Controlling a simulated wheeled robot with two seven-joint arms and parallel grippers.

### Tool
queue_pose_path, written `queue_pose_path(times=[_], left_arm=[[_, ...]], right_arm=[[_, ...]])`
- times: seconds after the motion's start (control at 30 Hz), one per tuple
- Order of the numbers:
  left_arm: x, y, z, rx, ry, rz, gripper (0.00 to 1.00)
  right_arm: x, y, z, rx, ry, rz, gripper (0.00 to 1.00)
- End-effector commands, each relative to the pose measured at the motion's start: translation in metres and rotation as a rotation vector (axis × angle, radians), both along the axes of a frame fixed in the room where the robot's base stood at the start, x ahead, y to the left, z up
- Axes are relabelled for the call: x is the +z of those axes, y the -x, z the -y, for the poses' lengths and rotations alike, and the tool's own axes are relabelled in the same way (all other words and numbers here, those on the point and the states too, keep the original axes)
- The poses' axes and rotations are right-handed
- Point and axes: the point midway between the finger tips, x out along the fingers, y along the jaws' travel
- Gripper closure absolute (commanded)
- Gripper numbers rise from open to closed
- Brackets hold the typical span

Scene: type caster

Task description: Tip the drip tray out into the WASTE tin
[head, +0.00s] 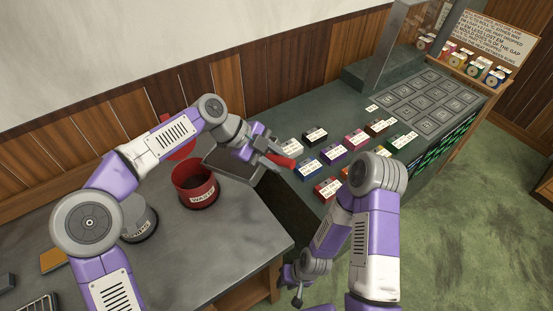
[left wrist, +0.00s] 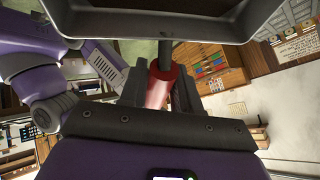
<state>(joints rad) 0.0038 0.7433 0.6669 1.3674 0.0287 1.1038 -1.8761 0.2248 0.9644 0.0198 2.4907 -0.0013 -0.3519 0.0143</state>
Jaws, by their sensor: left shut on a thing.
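The WASTE tin (head: 193,190), red, open and labelled, stands upright on the grey counter. The drip tray (head: 225,164) is a shallow dark grey pan, held up just right of the tin's mouth; its contents cannot be made out. My left gripper (head: 270,156) is shut on the tray's red handle (head: 284,162). In the left wrist view the handle (left wrist: 158,86) lies between the fingers and the tray (left wrist: 150,28) spans the top. My right gripper (head: 296,284) hangs low by the counter's front edge, too small to tell open or shut.
A grey labelled tin (head: 138,220) stands left of the WASTE tin, partly behind my left arm. Several coloured labelled boxes (head: 333,152) stand on the counter to the right, near the tray handle. Bare counter (head: 225,235) lies in front of the WASTE tin.

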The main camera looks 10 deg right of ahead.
Motion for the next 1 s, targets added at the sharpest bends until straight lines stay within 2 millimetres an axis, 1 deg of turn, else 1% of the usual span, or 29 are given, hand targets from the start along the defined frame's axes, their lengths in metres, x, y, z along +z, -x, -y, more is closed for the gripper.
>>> queue_pose_path(times=[0.67, 1.0], left_arm=[[0.015, -0.002, -0.014, 0.001, 0.071, -0.007, 1.00], [0.017, -0.002, -0.015, 0.000, 0.077, -0.007, 1.00]], right_arm=[[-0.006, 0.000, 0.000, 0.000, 0.000, 0.000, 0.71], [-0.006, 0.000, 0.000, 0.000, 0.000, 0.000, 0.71]])
